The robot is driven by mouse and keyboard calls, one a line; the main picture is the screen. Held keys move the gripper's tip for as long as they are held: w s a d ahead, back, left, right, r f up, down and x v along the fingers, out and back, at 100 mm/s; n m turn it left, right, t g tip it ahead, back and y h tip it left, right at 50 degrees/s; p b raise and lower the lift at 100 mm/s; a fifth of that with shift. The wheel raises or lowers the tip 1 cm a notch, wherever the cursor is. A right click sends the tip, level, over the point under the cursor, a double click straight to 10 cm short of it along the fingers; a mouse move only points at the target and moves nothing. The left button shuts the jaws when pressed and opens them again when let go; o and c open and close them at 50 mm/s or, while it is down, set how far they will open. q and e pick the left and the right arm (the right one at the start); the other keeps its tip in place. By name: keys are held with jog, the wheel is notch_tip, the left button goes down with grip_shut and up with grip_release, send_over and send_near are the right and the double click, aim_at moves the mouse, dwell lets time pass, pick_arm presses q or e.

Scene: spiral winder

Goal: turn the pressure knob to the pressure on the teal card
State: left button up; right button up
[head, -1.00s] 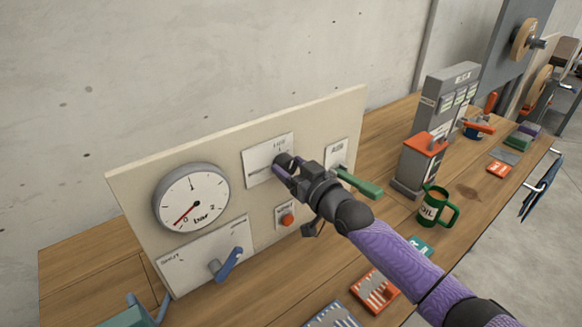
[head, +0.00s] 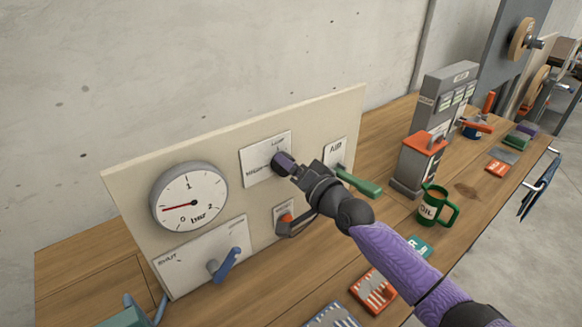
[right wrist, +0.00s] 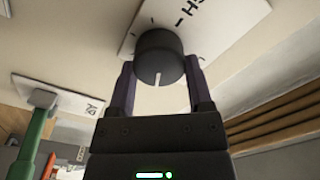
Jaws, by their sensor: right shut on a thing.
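The dark pressure knob (head: 280,160) sits on a white plate on the upright cream panel, and it also shows in the right wrist view (right wrist: 158,52) with a pale pointer line. My right gripper (head: 292,167) is shut on the knob, one purple finger on each side. The round gauge (head: 190,197), marked in bar, has its red needle pointing left, between 0 and 1. The teal card (head: 420,246) lies on the bench, partly hidden behind my right arm; its print is not readable. My left gripper is not in view.
Below the knob is a red button (head: 286,218). A blue lever (head: 225,264) and a green lever (head: 360,183) stick out from the panel. A green oil mug (head: 433,204) and orange card (head: 374,291) are near my right arm.

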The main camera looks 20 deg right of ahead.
jog(key=shift+f+m, duration=0.1)
jog(key=shift+m, duration=0.3)
jog(key=o, duration=1.3)
jog(key=p+v, duration=0.2)
jog(key=v, duration=0.8)
